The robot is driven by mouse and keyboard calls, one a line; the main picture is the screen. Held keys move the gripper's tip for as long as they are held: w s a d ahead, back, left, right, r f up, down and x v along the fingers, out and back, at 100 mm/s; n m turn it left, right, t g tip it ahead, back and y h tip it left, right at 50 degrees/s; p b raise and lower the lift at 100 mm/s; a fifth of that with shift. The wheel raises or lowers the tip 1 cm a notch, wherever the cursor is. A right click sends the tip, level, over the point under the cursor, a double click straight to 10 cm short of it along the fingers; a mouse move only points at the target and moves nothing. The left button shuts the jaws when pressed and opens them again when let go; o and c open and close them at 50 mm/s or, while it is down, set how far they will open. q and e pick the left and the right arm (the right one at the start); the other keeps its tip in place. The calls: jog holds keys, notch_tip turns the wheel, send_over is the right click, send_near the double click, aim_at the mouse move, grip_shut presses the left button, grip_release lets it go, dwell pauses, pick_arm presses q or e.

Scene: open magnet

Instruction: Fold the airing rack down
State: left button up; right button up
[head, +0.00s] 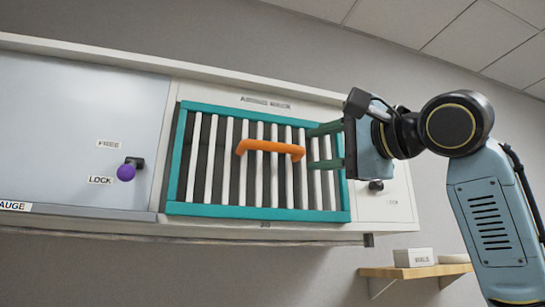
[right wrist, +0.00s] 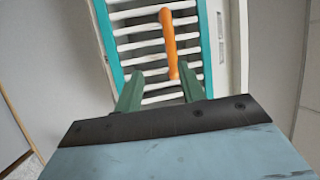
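The airing rack (head: 186,150) has a teal frame with white slats and appears upright, flat against the white cabinet front. An orange bar handle (head: 268,147) runs across its middle. My right gripper (head: 308,149) is open at the handle's right end, with one green finger above its line and one below. In the right wrist view, the orange handle (right wrist: 168,40) has its near end between my fingertips (right wrist: 160,73), closer to the right finger. I cannot tell whether a finger touches it. The rack (right wrist: 108,45) fills the background there. My left gripper is not in view.
A purple knob (head: 126,172) on a grey panel sits left of the rack, beside a LOCK label (head: 100,180). A small dark knob (head: 376,186) is right of the rack. A wooden shelf (head: 413,271) holds a white box (head: 413,257) at lower right.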

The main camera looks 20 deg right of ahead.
aim_at(276, 145)
jog(key=p+x, duration=0.2)
jog(key=x, duration=0.1)
jog(key=r+p+x, duration=0.1)
jog(key=x, duration=0.3)
jog(key=r+p+x, duration=0.1)
jog(key=p+x, duration=0.1)
jog(key=x, duration=0.2)
jog(key=shift+s+a+r+p, duration=0.15)
jog(key=shift+s+a+p, duration=0.1)
jog(key=shift+p, duration=0.1)
jog(key=shift+w+a, duration=0.25)
jog(key=shift+w, duration=0.35)
grip_shut()
